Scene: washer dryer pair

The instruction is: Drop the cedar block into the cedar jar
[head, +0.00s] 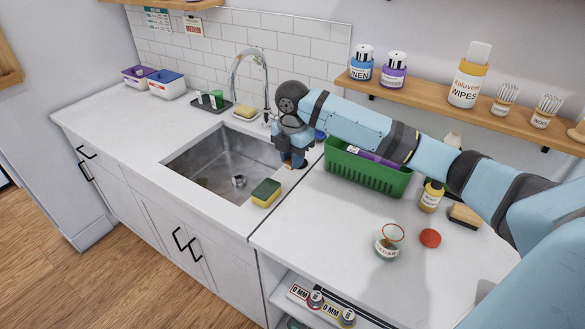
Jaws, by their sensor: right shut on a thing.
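The cedar jar (387,248) is a small clear jar with a label and an orange-red rim. It stands open on the white counter right of the sink. A round red lid (430,238) lies to its right. My right gripper (294,163) points down over the counter at the sink's right edge, well to the left of and behind the jar. It is shut on a small brown piece, apparently the cedar block, mostly hidden by the fingers. My left gripper is not in view.
A green basket (368,177) stands behind the jar, with a yellow-labelled bottle (432,196) and a brown-and-dark brush or block (465,215) to the right. A sponge (266,193) lies by the sink (215,170). Counter left of the jar is clear.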

